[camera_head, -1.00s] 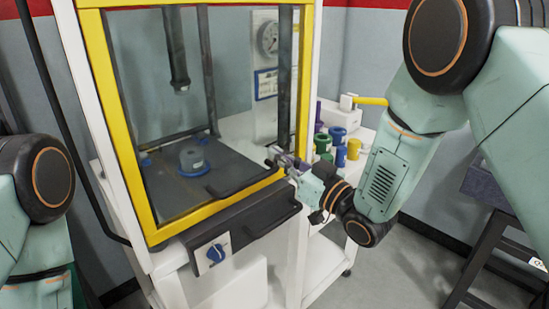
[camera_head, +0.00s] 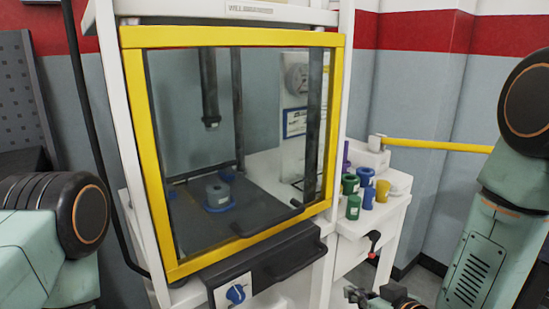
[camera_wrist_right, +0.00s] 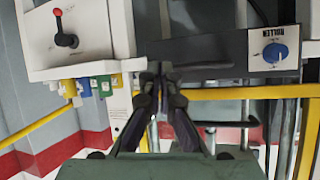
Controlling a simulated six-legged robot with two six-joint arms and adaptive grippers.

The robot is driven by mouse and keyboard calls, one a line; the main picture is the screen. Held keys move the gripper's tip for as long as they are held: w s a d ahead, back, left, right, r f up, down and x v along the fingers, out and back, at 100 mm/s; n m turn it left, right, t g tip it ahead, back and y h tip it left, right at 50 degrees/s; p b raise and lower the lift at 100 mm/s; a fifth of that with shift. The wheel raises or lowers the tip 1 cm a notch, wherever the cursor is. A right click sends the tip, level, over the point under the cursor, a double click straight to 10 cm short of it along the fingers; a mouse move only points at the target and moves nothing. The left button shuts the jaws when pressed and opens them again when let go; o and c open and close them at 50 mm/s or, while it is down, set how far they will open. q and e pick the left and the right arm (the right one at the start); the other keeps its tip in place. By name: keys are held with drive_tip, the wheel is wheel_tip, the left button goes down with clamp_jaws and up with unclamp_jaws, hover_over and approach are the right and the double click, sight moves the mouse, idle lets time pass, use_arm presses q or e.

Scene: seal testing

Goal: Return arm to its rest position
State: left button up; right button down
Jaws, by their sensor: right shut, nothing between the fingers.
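My right gripper (camera_head: 375,297) is low in the head view, to the right of the test machine and apart from its door handle (camera_head: 270,221). Its fingers (camera_wrist_right: 160,82) are shut and empty in the right wrist view. My right arm (camera_head: 490,240) comes in from the right edge. My left arm (camera_head: 50,235) shows at the left edge, but its gripper is out of view. The machine's yellow-framed door (camera_head: 338,120) looks closed. Behind its glass, a grey cylinder (camera_head: 217,192) sits on a blue ring below a dark vertical ram.
A white side table (camera_head: 375,225) to the right holds several green, blue, yellow and purple cylinders and a white box. A red-knobbed lever (camera_wrist_right: 65,38) shows in the wrist view. A blue knob (camera_head: 236,293) is on the machine's front. A yellow pipe (camera_head: 430,145) crosses the back wall.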

drive_tip(key=s+d+f+m+g+h+b, duration=0.1)
drive_tip(key=s+f+g, duration=0.2)
drive_tip(key=s+f, duration=0.4)
drive_tip(key=s+d+f+m+g+h+b, duration=0.1)
drive_tip(key=s+f+g, duration=0.3)
drive_tip(key=s, duration=1)
drive_tip(key=s+d+f+m+g+h+b, duration=0.1)
drive_tip(key=s+d+f+g+h, duration=0.1)
drive_tip(key=s+f, duration=0.9)
drive_tip(key=shift+d+g, duration=0.45)
drive_tip(key=shift+g, duration=0.75)
drive_tip(key=shift+f, duration=0.1)
